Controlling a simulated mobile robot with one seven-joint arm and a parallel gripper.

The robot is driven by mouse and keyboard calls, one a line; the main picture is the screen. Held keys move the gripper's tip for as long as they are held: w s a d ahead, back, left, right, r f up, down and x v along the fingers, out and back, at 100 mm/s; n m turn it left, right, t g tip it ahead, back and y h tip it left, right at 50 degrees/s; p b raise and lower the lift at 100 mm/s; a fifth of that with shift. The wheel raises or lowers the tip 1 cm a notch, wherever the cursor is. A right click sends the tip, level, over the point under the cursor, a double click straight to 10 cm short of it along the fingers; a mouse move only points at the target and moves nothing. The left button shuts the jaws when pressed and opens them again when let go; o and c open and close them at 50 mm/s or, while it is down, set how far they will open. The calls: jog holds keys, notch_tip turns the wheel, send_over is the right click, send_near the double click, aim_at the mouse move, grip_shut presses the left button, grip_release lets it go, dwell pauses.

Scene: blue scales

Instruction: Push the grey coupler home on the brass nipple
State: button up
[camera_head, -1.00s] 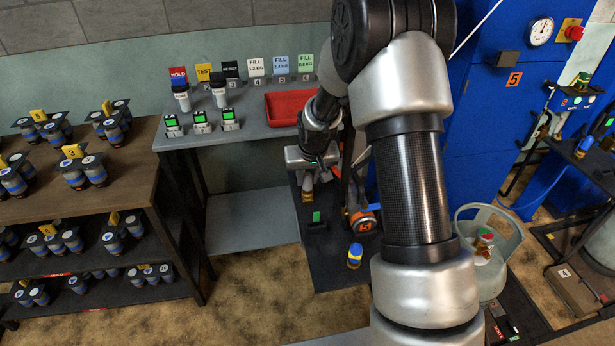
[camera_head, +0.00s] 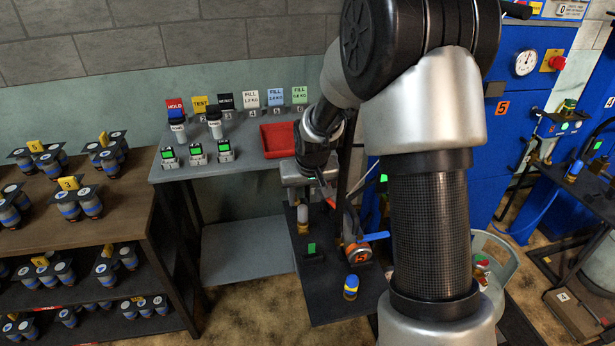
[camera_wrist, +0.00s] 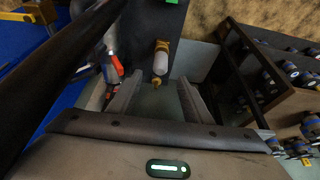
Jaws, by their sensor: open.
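The pale grey coupler (camera_wrist: 160,62) shows in the wrist view as a short cylinder beyond and between my fingertips, with brass at both its ends. In the head view the coupler (camera_head: 302,213) stands upright on the dark bench, with the brass nipple (camera_head: 304,228) at its lower end. How far it sits on the nipple I cannot tell. My gripper (camera_wrist: 157,90) is open and appears empty, its two grey fingers apart. In the head view my gripper (camera_head: 298,181) is just above the coupler, with a visible gap.
An orange-collared hose end (camera_head: 357,252) and a blue handle (camera_head: 373,237) lie close to the right of the coupler. A blue and yellow fitting (camera_head: 351,287) stands at the front of the dark bench (camera_head: 335,305). A red tray (camera_head: 279,141) is behind on the grey table.

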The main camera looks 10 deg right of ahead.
jog(key=p+v, duration=0.1)
jog(key=v, duration=0.8)
jog(key=shift+r, duration=0.1)
dwell(0.3)
jog(key=s+r+t, duration=0.1)
jog(key=s+r, duration=0.6)
jog(key=s, duration=0.6)
jog(key=s+r, duration=0.6)
jog(key=s, duration=0.7)
notch_tip(320, 180, up, 15)
jog(key=p, duration=1.5)
jog(key=shift+s, duration=0.45)
